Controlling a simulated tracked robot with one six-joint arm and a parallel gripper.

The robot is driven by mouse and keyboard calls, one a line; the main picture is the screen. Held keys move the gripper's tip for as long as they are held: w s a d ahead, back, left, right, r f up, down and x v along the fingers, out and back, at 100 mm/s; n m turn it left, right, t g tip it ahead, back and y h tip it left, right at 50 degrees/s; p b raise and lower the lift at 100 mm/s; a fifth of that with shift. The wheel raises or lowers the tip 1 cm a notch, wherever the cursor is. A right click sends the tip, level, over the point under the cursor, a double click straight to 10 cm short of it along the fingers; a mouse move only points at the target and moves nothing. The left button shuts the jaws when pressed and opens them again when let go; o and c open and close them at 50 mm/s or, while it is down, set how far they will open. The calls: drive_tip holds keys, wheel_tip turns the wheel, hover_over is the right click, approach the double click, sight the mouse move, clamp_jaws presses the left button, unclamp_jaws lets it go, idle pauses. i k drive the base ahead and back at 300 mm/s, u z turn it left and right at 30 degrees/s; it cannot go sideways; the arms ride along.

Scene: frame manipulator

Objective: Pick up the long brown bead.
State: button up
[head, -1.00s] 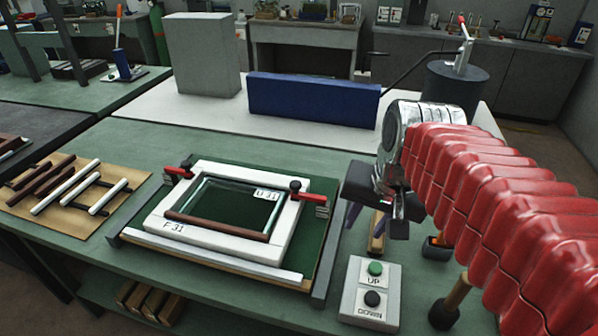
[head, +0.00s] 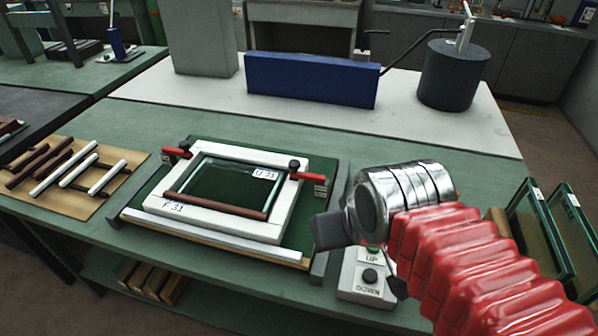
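Brown beads and white beads lie side by side on a tan board at the left. The longer-looking brown bead (head: 40,167) lies beside a shorter-looking brown one (head: 28,158); a white bead (head: 64,174) is to its right. Another brown bead (head: 216,206) lies along the near inner edge of the white frame (head: 155,200). My gripper (head: 330,232) is at the right of the frame, well away from the tan board. Only its dark body shows beside my silver wrist; the fingers are mostly hidden and I cannot see whether it holds anything.
The frame sits on a green fixture with red clamps (head: 178,151) (head: 308,178). A button box (head: 358,293) is partly behind my arm. Glass panes (head: 540,232) stand at the right. A blue block (head: 310,80) stands behind. Bare green tabletop (head: 130,130) lies behind the fixture.

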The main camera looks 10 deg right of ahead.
sight(191, 200)
drive_tip(key=k, duration=1.35)
drive_tip(key=u, duration=0.25)
drive_tip(key=i, duration=1.15)
drive_tip(key=u, duration=0.9)
drive_tip(key=i, duration=0.45)
drive_tip(key=u, duration=0.25)
